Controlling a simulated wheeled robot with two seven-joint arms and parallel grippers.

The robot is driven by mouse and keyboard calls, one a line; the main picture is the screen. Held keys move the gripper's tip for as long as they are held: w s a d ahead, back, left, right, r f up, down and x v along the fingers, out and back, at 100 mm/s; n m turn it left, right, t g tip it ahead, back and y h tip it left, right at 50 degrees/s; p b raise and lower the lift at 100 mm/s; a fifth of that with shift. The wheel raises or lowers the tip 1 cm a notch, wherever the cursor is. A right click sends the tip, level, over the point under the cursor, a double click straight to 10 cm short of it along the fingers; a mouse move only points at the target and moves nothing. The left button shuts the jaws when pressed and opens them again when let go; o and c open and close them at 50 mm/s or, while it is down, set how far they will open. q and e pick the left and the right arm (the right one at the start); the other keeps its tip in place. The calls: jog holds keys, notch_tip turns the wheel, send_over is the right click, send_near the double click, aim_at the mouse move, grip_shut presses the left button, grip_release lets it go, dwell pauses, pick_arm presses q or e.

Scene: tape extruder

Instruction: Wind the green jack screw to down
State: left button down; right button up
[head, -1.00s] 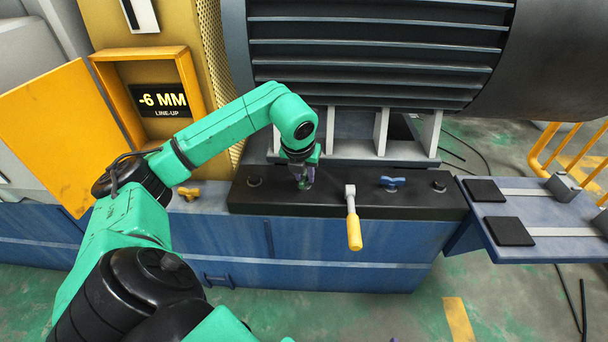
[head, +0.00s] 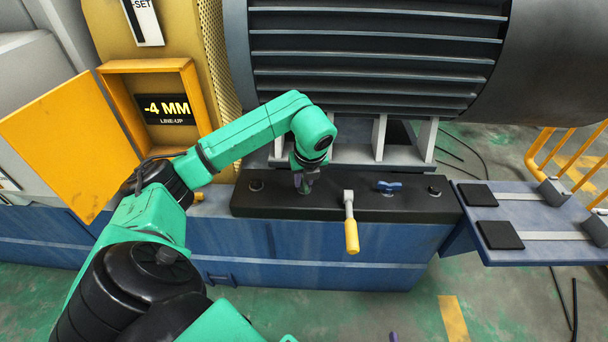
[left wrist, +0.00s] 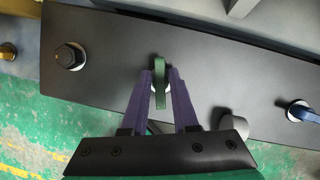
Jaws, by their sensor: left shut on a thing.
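The green jack screw (left wrist: 158,75) stands up from the black plate (left wrist: 110,85) in the left wrist view, its green handle between two purple fingers. My left gripper (left wrist: 160,85) is shut on that handle. In the head view my left gripper (head: 305,186) points down at the plate, and it mostly hides the green screw. The line-up display (head: 166,109) reads -4 MM.
A yellow-handled lever (head: 351,230) sticks out over the plate's front edge, right of my gripper. A blue wing handle (head: 389,187) and dark bolts are on the plate. A large ribbed motor (head: 375,60) stands behind. An open yellow door (head: 65,140) is at left.

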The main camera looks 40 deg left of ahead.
pick_arm(q)
jog(key=n, duration=0.1)
jog(key=n+g+p, duration=0.1)
jog(key=shift+r+n+y, duration=0.2)
jog(key=shift+n+y, duration=0.1)
jog(key=shift+n, duration=0.1)
jog(key=shift+n+p, duration=0.5)
jog(key=shift+f+n+g, duration=0.2)
jog(key=shift+n+g, duration=0.1)
jog(key=shift+n, duration=0.3)
